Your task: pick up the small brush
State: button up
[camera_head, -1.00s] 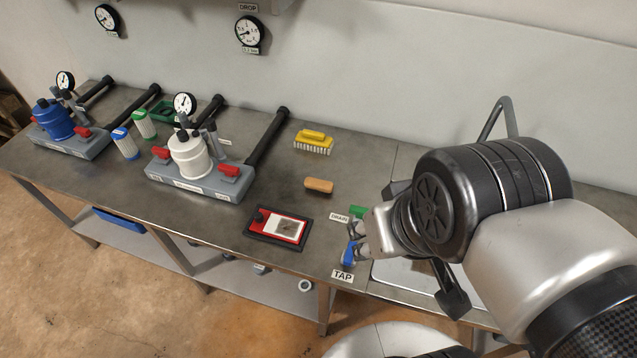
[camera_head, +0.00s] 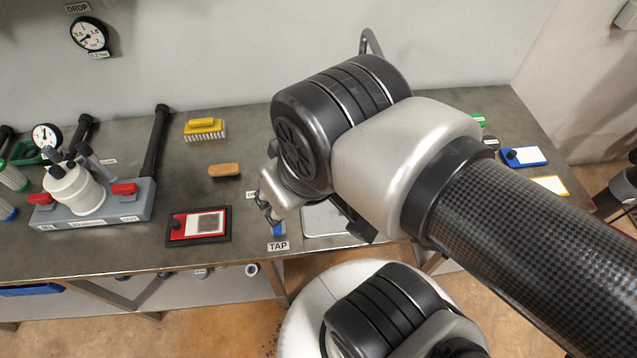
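A yellow brush (camera_head: 205,128) with a yellow handle and white bristles pointing down rests on the grey bench (camera_head: 250,128), near the wall. My gripper (camera_head: 265,210) is over the bench by the TAP label, in front and to the right of the brush and well apart from it. Its fingers are small and partly hidden by my wrist, so I cannot tell whether they are open or shut. No object is clearly seen between them.
A tan block (camera_head: 225,170) lies between the brush and my gripper. A red-framed card (camera_head: 199,226) lies in front of it. The grey manifold (camera_head: 115,208) with a white canister (camera_head: 75,190) and black pipe (camera_head: 157,140) stands left. A sink (camera_head: 322,221) is partly hidden behind my arm.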

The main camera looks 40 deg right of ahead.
aim_at(232, 169)
jog(key=i+j+z, duration=0.3)
jog(key=j, duration=0.35)
jog(key=i+j+z, duration=0.15)
jog(key=j, duration=0.2)
jog(key=i+j+z, duration=0.15)
jog(key=j, duration=0.2)
